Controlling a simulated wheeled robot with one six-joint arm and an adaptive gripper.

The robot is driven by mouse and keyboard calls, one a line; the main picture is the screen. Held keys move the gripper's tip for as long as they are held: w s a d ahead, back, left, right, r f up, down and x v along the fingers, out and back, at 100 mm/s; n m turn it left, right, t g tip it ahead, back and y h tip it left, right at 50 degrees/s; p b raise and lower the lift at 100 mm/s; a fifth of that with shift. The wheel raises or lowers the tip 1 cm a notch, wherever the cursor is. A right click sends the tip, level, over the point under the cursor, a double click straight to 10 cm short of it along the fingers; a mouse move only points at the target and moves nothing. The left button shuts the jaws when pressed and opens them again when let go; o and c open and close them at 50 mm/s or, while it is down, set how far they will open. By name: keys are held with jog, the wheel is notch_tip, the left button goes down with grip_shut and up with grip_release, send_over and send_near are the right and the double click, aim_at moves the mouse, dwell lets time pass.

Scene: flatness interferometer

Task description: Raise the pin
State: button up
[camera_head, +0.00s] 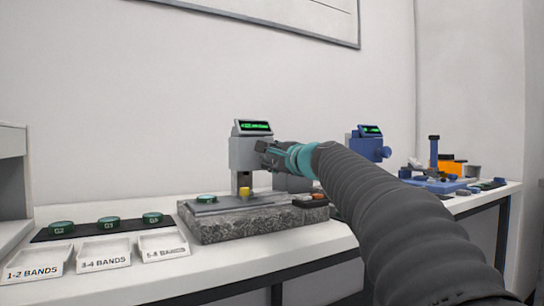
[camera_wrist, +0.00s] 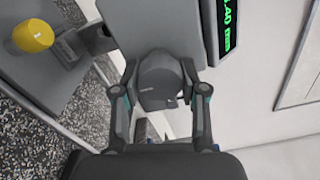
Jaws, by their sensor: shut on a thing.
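A grey instrument (camera_head: 246,155) with a green-lit display stands on a speckled granite base (camera_head: 255,224). A yellow cylindrical tip (camera_head: 244,193), perhaps the pin's end, sits below its head, close to the plate; it also shows at the upper left of the wrist view (camera_wrist: 33,35). My gripper (camera_head: 268,150) is at the right side of the head. In the wrist view my gripper (camera_wrist: 160,70) has its fingers on either side of a round dark grey knob (camera_wrist: 162,88) on the head and is shut on it. In the head view my gripper hides the knob.
Green discs labelled G2 (camera_head: 61,228), G3 (camera_head: 108,223) and another lie on a dark mat at left, behind white trays (camera_head: 104,257) marked by bands. Another green disc (camera_head: 207,198) is on the instrument's plate. A blue instrument (camera_head: 368,146) stands at right.

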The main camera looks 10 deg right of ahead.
dwell(0.4)
jog(key=o, duration=1.1)
jog(key=shift+s, duration=0.1)
jog(key=v, duration=1.1)
jog(key=shift+s+d, duration=0.15)
jog(key=shift+s, duration=0.2)
